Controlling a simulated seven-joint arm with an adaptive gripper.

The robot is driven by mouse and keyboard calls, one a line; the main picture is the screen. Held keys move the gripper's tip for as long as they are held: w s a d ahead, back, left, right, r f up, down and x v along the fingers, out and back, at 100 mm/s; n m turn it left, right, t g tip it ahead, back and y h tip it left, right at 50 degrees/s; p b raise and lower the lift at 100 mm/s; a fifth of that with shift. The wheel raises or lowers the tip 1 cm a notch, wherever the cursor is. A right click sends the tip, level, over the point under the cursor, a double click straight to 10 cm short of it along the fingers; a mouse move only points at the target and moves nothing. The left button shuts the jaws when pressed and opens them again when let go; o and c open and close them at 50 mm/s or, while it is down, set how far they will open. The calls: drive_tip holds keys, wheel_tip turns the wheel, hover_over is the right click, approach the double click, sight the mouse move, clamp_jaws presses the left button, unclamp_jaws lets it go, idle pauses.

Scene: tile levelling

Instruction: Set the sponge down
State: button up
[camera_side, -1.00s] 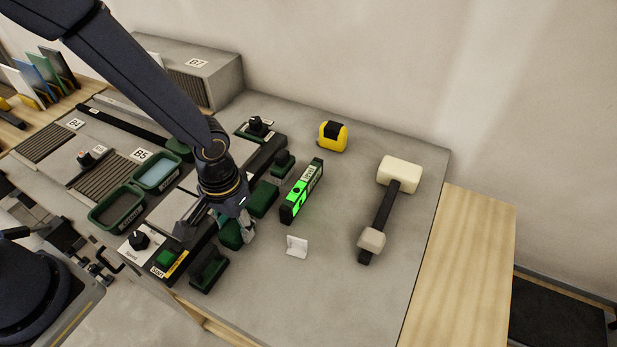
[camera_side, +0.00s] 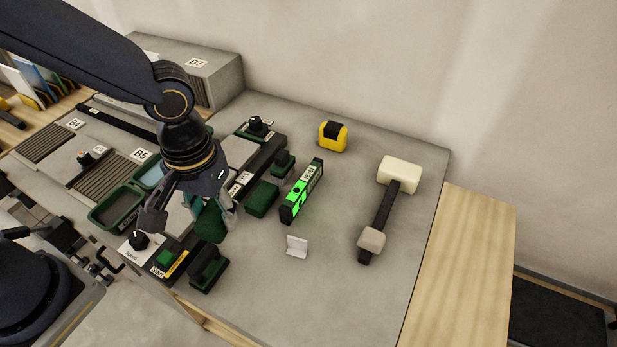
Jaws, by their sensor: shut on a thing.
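My gripper (camera_side: 190,222) is left of centre, fingers pointing down, shut on a dark green sponge (camera_side: 210,224). The sponge hangs between the fingers, seemingly above the grey worktop, in front of the tiling station's light tile area. The fingers cover part of it, and its exact height is hard to tell. A similar dark green block (camera_side: 262,198) lies on the worktop just right of the gripper.
A bright green-lit level (camera_side: 300,192), a white corner piece (camera_side: 297,246), a mallet (camera_side: 384,208) and a yellow tape measure (camera_side: 333,136) stand to the right. Green trays (camera_side: 117,208) lie left. A dark green handled tool (camera_side: 208,270) sits in front. The worktop's right front (camera_side: 330,300) is clear.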

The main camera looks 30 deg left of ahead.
drive_tip(key=s+d+r+m, duration=0.1)
drive_tip(key=s+d, duration=0.2)
drive_tip(key=s, duration=0.4)
drive_tip(key=s+d+r+m, duration=0.1)
drive_tip(key=s+d+r, duration=0.1)
drive_tip(key=s, duration=0.4)
hover_over(289, 310)
drive_tip(key=f, duration=0.9)
drive_tip(key=shift+s+a, duration=0.25)
drive_tip(key=shift+s, duration=0.05)
drive_tip(key=shift+w+d+f, duration=0.3)
drive_tip(key=shift+f, duration=1.65)
drive_tip(key=shift+f, duration=0.1)
drive_tip(key=o, duration=1)
drive_tip(key=shift+o, duration=0.2)
